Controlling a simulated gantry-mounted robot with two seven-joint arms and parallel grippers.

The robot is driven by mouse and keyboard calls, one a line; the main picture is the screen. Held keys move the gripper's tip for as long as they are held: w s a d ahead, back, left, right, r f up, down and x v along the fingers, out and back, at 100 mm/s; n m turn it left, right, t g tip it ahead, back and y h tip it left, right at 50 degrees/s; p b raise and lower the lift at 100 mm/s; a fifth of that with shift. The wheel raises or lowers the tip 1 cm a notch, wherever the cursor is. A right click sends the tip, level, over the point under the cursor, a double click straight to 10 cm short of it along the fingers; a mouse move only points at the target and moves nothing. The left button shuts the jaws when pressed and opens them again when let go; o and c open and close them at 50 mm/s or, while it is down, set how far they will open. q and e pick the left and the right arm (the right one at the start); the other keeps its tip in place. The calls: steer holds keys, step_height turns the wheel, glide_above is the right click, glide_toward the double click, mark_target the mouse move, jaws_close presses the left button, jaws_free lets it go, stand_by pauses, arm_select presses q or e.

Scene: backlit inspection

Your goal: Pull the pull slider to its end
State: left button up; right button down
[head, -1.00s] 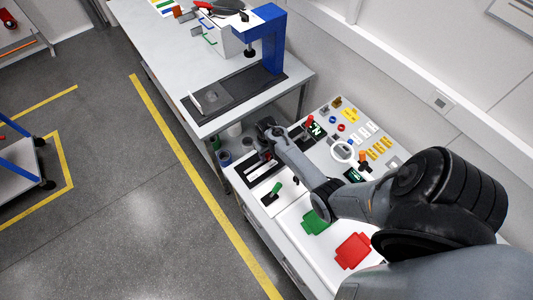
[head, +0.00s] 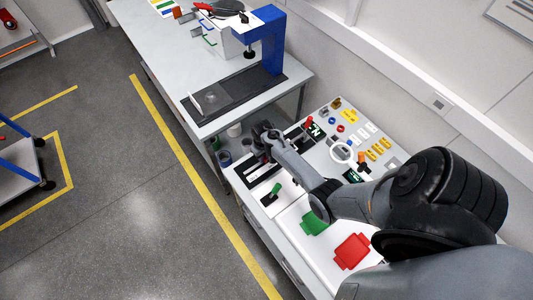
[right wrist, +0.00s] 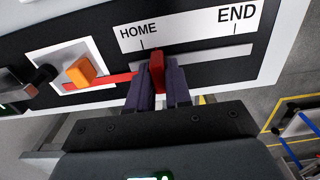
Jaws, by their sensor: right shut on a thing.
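The pull slider has a red handle (right wrist: 157,72) on a black panel. In the right wrist view it stands in a pale slot (right wrist: 215,56), by the HOME mark and slightly right of it. The END mark (right wrist: 237,14) is farther right along the slot. My right gripper (right wrist: 158,88) is shut on the red handle, with one dark finger on each side. In the head view my right gripper (head: 262,146) is over the left edge of the console and hides the handle. My left gripper is not in view.
An orange block (right wrist: 80,71) on a white plate lies left of the slider, with a red strip beside it. A workbench (head: 165,60) stands behind.

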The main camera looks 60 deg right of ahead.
mark_target(247, 171)
steer(key=w+a, duration=0.1)
steer(key=a, duration=0.1)
steer(key=w+a+p, duration=0.1)
steer(key=a, duration=0.2)
steer(key=w+a, duration=0.1)
steer(key=a, duration=0.1)
steer(key=shift+w+a+p, duration=0.2)
steer(key=shift+a+p, duration=0.1)
steer(key=shift+p, duration=0.1)
steer(key=shift+w+a, duration=0.1)
steer(key=shift+a, duration=0.15)
steer(key=c, duration=1.4)
jaws_free()
steer(key=shift+c, duration=0.2)
steer(key=o, duration=0.3)
steer(key=shift+w+a, duration=0.1)
steer(key=shift+a, duration=0.05)
step_height(247, 171, up, 11)
steer(key=shift+f, duration=0.1)
